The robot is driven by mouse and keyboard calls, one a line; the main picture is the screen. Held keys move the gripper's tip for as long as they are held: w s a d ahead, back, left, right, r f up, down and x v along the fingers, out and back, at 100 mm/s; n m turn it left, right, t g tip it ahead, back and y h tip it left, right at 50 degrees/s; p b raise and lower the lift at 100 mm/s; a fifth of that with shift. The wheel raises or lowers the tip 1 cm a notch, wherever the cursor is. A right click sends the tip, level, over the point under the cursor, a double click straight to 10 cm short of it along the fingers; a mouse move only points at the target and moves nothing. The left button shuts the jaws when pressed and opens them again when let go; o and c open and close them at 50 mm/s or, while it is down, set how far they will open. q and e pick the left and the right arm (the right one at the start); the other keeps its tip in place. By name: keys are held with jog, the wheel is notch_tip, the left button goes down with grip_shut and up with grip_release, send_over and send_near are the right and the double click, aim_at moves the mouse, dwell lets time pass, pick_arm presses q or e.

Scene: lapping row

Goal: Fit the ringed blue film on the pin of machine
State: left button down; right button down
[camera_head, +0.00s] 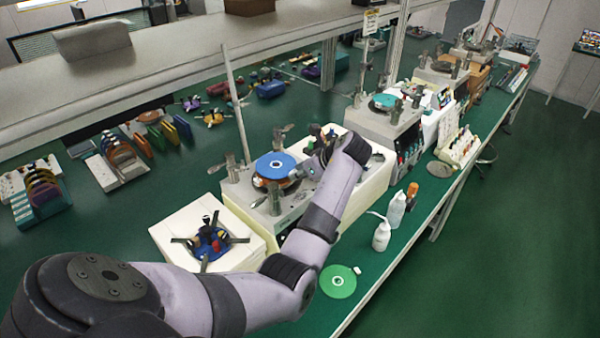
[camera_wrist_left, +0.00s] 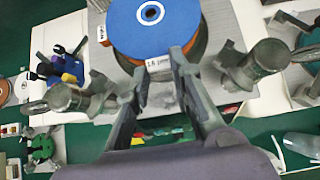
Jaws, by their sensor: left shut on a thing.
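The blue film (camera_head: 275,163) is a round disc with a white ring at its centre. In the head view it lies level over the round plate of the nearest lapping machine (camera_head: 262,203). My left gripper (camera_head: 302,172) reaches it from the right and is shut on its near rim. In the left wrist view the blue film (camera_wrist_left: 178,22) fills the top middle, with a small white label at its edge between the fingertips (camera_wrist_left: 163,66). I cannot tell whether the pin is inside the ring. My right gripper is not in view.
Metal posts (camera_wrist_left: 262,60) stand on both sides of the plate. A green disc (camera_head: 338,281) and white bottles (camera_head: 382,236) lie and stand to the right on the green bench. A white box (camera_head: 190,232) with a dark-armed holder stands in front. More machines line the row behind.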

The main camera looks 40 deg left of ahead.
pick_arm(q)
jog(key=shift+f, duration=1)
jog(key=c, duration=1.3)
grip_release()
jog(key=shift+c, duration=0.2)
jog(key=shift+d, duration=0.1)
jog(key=v, duration=1.1)
jog(key=shift+d+r, duration=0.25)
jog(key=shift+r, duration=0.05)
